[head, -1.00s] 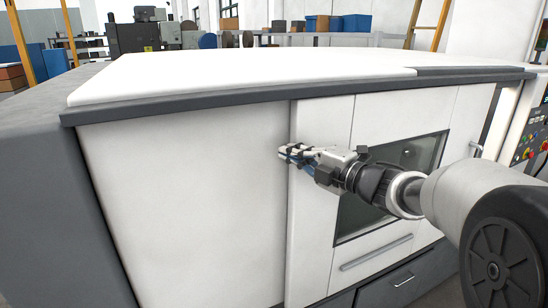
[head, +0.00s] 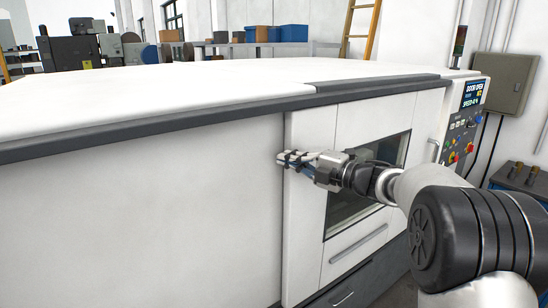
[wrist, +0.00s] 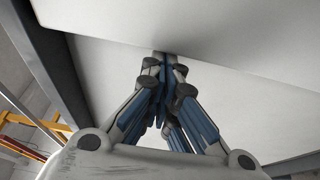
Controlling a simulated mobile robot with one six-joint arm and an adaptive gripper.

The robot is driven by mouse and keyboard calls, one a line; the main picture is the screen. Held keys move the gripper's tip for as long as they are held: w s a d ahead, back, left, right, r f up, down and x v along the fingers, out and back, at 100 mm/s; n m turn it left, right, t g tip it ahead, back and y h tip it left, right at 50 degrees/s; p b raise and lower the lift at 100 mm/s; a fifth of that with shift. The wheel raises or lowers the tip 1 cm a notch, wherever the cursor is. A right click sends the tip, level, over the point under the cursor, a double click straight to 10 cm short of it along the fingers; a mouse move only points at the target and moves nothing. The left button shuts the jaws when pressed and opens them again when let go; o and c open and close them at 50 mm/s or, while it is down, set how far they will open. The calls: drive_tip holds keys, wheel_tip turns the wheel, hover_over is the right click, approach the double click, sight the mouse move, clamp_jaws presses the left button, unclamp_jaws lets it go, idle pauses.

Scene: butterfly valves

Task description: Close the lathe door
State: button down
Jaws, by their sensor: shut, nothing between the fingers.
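The lathe door (head: 309,200) is a white panel section with a dark window (head: 350,215) on the front of the lathe. A vertical bar handle (head: 435,150) is near its right side. The control panel screen (head: 473,93) reads "DOOR OPEN". My gripper (head: 281,159) is shut and empty, at the door's left vertical edge, level with its upper part. In the wrist view, its fingertips (wrist: 166,57) meet near a white edge. I cannot tell whether they touch it.
The plain white front panel (head: 140,220) fills the left. A dark ledge (head: 200,122) runs under the white top cover (head: 200,85). A control panel (head: 460,130) stands at the right, with a grey wall box (head: 503,85) behind it. Shelves with boxes (head: 290,33) are at the back.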

drive_tip(key=shift+w+d+r+p, duration=0.1)
drive_tip(key=shift+w+d+p, duration=0.2)
drive_tip(key=shift+w+d, duration=0.3)
drive_tip(key=shift+w+d+p, duration=0.25)
drive_tip(key=shift+w+d, duration=0.15)
drive_tip(key=shift+d, duration=0.4)
drive_tip(key=shift+d, duration=0.1)
